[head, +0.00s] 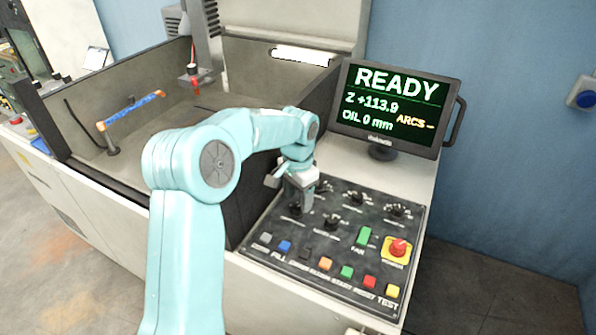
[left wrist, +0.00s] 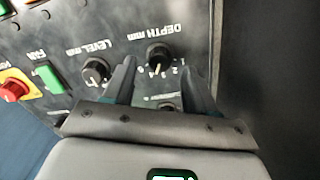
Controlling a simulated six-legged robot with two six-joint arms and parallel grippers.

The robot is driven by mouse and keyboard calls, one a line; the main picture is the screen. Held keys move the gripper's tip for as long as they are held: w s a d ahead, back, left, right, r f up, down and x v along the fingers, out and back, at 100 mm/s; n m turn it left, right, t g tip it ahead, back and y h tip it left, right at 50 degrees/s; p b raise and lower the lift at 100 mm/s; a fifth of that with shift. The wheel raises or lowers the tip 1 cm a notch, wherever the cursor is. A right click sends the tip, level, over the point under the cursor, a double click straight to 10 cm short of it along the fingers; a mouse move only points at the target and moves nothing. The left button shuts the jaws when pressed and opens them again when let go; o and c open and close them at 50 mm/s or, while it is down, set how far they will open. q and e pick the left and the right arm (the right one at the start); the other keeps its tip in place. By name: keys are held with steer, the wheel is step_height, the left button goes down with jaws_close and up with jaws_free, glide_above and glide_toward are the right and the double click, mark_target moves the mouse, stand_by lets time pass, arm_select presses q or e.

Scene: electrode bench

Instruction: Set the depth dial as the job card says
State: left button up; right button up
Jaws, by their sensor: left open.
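The depth dial (left wrist: 158,55) is a round black knob labelled DEPTH mm on the dark control panel (head: 280,245). Its pale pointer aims downward in the left wrist view, among small numerals that I cannot read for sure. My left gripper (left wrist: 158,68) is open, with one finger on each side of the dial in that picture; I cannot tell whether they touch it. In the head view my left gripper (head: 299,200) is over the panel's left dials and partly hides them. I see no job card. My right gripper is not in view.
The level dial (left wrist: 96,70) is beside the left finger in the wrist view. Several coloured buttons, a green FAN switch (head: 363,236) and a red stop button (head: 398,247) are on the panel. The monitor (head: 396,105) reads READY, Z +113.9, OIL 0 mm. An open tank is at left.

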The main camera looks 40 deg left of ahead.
mark_target(298, 207)
arm_select(q)
step_height(298, 207, up, 14)
steer(key=shift+f, duration=0.15)
steer(key=shift+s+f, duration=0.1)
stand_by(0.6)
